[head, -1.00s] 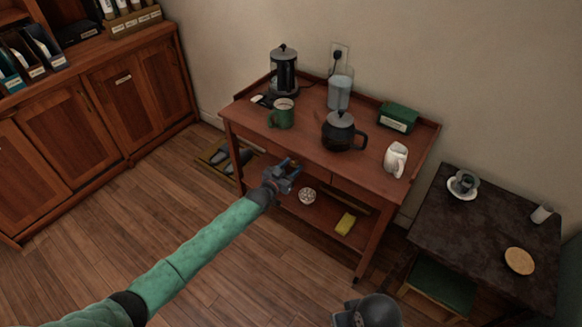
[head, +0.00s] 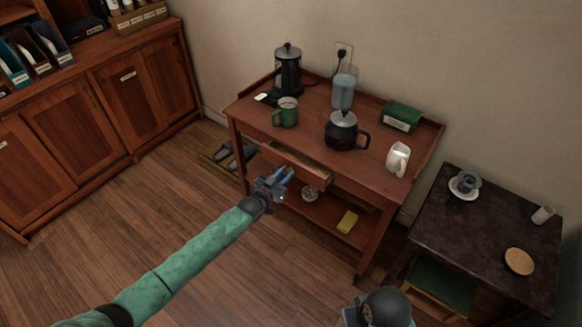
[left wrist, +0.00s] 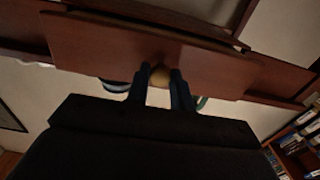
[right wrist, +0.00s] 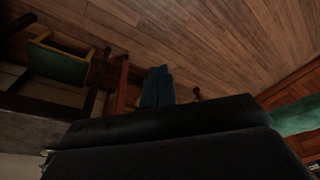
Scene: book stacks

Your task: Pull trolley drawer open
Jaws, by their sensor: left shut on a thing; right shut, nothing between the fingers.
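The reddish wooden trolley (head: 318,112) stands against the wall. Its drawer (head: 300,163) sticks out part way from under the top, with a gap showing behind its front. In the left wrist view the drawer front (left wrist: 110,48) fills the upper middle. My left gripper (head: 285,176) is at the drawer front. Its fingers are shut on a round brass-coloured knob (left wrist: 159,76) between them. My right gripper (right wrist: 158,88) is shut and empty, away from the trolley drawer. Part of my right arm shows at the bottom of the head view.
On the trolley top stand a coffee maker (head: 288,72), green mug (head: 286,112), dark kettle (head: 342,130), white jug (head: 398,158) and green box (head: 401,117). The lower shelf holds a yellow sponge (head: 348,221). A dark side table (head: 490,230) stands at right. Floor in front is clear.

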